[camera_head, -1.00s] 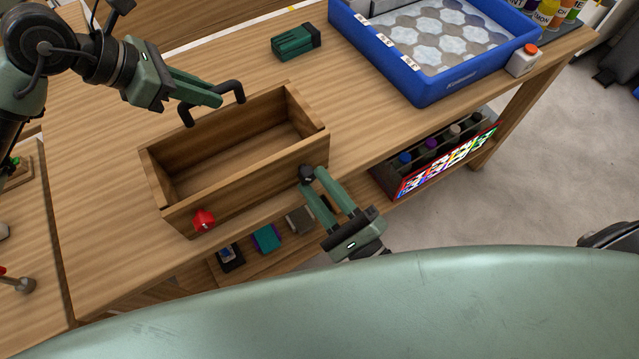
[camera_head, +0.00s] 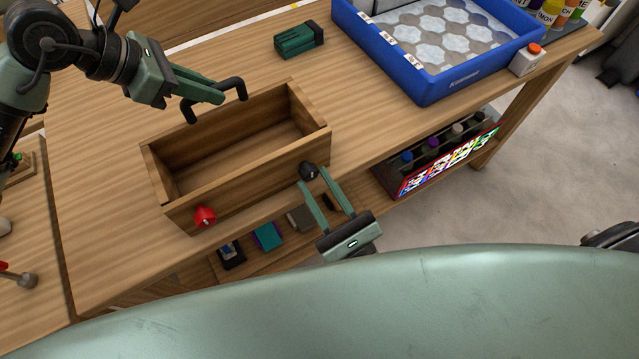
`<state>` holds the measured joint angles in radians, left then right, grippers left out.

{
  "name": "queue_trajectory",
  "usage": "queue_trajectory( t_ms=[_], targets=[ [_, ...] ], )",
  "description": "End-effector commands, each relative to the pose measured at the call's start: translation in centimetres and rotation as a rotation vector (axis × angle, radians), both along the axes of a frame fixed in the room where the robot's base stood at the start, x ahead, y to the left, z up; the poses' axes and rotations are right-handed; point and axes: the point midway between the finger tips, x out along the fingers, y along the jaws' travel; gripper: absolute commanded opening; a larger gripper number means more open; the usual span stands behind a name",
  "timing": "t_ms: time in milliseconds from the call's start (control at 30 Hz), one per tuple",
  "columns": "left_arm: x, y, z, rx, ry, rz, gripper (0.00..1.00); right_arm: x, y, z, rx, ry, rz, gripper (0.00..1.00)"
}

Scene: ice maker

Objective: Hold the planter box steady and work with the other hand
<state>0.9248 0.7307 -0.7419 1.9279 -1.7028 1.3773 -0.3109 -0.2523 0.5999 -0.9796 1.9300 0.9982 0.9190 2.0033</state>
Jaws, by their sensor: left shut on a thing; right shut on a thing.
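The planter box (camera_head: 250,178) is an open, empty wooden box standing upright on the wooden table. A black handle (camera_head: 239,86) is on its far wall. A red knob (camera_head: 205,216) is at the left of its front wall, and a dark round knob (camera_head: 308,170) is at the right of that wall. My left gripper (camera_head: 220,97) is shut on the black handle from the left. My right gripper (camera_head: 316,180) reaches up from below and is shut on the dark knob. The fingertips partly hide the knob.
A blue tray (camera_head: 430,96) with hexagonal ice-like pieces stands at the right. A green box-like object (camera_head: 298,40) lies behind the planter. A rack of bottles (camera_head: 450,155) and several small items sit on the shelf below. The table left of the planter is clear.

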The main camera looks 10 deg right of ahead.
Motion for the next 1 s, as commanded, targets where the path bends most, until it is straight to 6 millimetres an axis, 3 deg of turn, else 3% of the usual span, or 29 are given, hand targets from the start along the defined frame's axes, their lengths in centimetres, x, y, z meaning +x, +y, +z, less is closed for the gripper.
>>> queue_trajectory(
  t_ms=[433,467,533,867,1000],
  targets=[
    [0.2,0.0,0.3,-0.006,-0.007,0.004,0.0,-0.2,0.1,-0.6,0.004,0.019,0.008,0.0],
    [0.2,0.0,0.3,-0.006,-0.007,0.004,0.0,-0.2,0.1,-0.6,0.003,0.019,0.008,0.35],
    [0.2,0.0,0.3,-0.006,-0.007,0.002,0.0,-0.1,0.1,-0.6,0.004,0.017,0.007,0.52],
    [0.1,-0.1,0.2,-0.005,-0.005,0.0,0.0,-0.1,0.0,-0.3,0.007,0.008,0.003,0.52],
    [0.0,-0.1,0.2,-0.005,-0.004,-0.001,0.0,-1.3,-0.4,-0.7,0.005,0.011,0.004,0.52]
  ],
)
